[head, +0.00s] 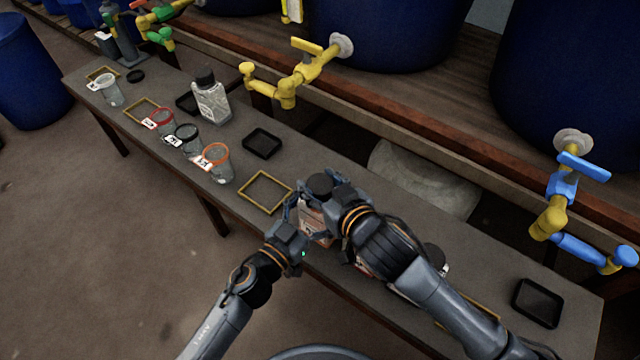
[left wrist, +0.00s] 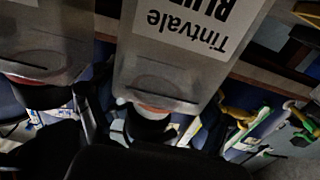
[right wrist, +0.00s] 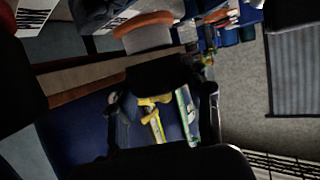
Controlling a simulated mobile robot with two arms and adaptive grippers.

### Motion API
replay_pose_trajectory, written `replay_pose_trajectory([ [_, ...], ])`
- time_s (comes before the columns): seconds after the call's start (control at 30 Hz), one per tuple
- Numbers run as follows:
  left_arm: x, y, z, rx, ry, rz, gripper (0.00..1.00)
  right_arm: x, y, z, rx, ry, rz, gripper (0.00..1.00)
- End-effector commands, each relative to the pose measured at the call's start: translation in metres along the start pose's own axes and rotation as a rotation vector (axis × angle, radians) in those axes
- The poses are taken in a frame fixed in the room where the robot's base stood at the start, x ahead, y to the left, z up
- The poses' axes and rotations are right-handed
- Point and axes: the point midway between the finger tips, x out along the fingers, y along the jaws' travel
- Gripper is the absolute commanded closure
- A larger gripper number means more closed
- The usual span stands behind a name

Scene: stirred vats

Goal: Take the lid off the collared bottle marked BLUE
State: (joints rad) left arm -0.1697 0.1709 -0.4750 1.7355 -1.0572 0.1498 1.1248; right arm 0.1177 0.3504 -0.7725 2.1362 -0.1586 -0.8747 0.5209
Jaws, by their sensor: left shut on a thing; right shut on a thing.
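The collared bottle (head: 313,228) stands at the bench's front edge, partly hidden by my grippers. Its label, reading Tintvale BLUE (left wrist: 195,22), shows upside down in the left wrist view. Its black lid (head: 319,184) is at the top. An orange collar (right wrist: 143,23) and a pale neck show beside the dark lid (right wrist: 160,76) in the right wrist view. My left gripper (head: 297,222) is shut on the bottle from the left. My right gripper (head: 333,196) is shut on the lid.
Another bottle (left wrist: 38,40) stands close by, largely behind my right arm in the head view. Beakers with orange (head: 215,152), black and red rims, a clear bottle (head: 211,98) and black trays (head: 262,143) share the bench. Yellow (head: 290,86) and blue taps (head: 563,188) overhang its back.

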Motion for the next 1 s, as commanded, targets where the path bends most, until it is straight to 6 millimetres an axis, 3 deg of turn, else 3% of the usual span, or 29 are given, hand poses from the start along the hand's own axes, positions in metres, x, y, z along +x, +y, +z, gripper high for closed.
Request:
replay_pose_trajectory([
  [0.27, 0.0, 0.0, 0.0, 0.0, 0.001, 0.0, 0.77, -0.001, 0.0, -0.002, 0.001, 0.001, 0.0, 0.89],
  [0.6, 0.0, 0.0, 0.0, 0.0, 0.001, 0.0, 0.77, -0.015, 0.0, -0.036, 0.001, 0.003, -0.001, 0.89],
  [0.83, 0.0, 0.0, 0.0, 0.0, 0.001, 0.0, 0.77, -0.015, 0.0, -0.037, 0.0, 0.0, 0.0, 0.89],
  [0.87, 0.0, 0.0, 0.0, 0.0, 0.001, 0.0, 0.18, -0.015, 0.0, -0.037, 0.0, 0.0, 0.0, 0.89],
  [0.93, 0.0, 0.0, 0.0, 0.0, 0.001, 0.0, 0.04, -0.015, 0.0, -0.037, 0.0, 0.0, 0.0, 0.89],
  [1.0, 0.0, 0.0, 0.0, 0.0, 0.0, 0.0, 0.0, -0.015, 0.0, -0.037, 0.0, 0.0, 0.0, 0.89],
])
